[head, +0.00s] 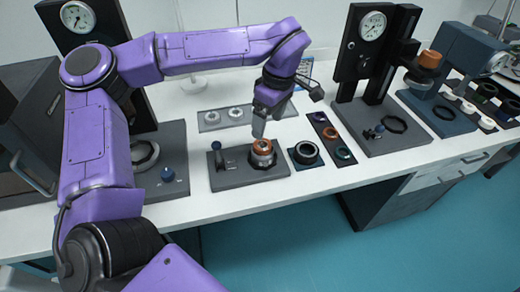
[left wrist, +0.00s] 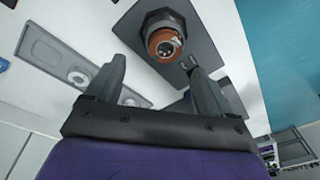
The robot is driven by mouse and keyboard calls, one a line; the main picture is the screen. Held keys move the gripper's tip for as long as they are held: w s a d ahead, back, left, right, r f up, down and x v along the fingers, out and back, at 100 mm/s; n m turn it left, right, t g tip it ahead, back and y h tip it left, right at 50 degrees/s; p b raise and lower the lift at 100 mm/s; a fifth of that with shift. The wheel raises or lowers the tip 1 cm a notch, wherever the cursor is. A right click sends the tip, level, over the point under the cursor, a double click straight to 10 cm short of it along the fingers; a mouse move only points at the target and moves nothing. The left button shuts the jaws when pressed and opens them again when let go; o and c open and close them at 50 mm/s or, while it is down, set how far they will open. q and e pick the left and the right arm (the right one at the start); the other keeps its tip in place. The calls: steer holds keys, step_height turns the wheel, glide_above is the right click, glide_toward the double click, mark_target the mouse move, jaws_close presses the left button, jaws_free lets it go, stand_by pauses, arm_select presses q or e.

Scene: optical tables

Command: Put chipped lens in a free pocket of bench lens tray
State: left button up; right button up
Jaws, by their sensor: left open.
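My left gripper (head: 260,126) is open above a dark fixture plate (head: 226,180). On the plate stands a dark round mount with an orange-brown ring part (head: 262,147) on top. In the left wrist view the orange part (left wrist: 165,43) lies just beyond and between the open fingers (left wrist: 155,68), which hold nothing. I cannot tell any chip, or whether this is the chipped lens. A light grey tray (head: 222,121) with round whitish pieces lies behind the plate. A narrow dark tray (head: 336,146) with coloured rings lies to the right. Which one is the bench lens tray is unclear.
A small dark plate with a teal-edged ring (head: 306,153) sits between the fixture and the dark tray. Tall dial gauge stands rise at left (head: 77,17) and right (head: 372,25). White bench top is clear along the front edge.

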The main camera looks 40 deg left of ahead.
mark_target(262, 145)
arm_select(q)
steer(key=a+r+m+h, duration=0.3)
steer(key=r, duration=0.1)
steer(key=f+m, duration=0.1)
steer(key=f, duration=0.2)
steer(key=s+d+f, duration=0.1)
steer(key=f, duration=0.2)
steer(key=d+f+m, duration=0.1)
steer(key=f, duration=0.3)
steer(key=shift+s+m, duration=0.2)
steer(key=shift+m, duration=0.1)
steer(key=shift+f, duration=0.35)
jaws_close()
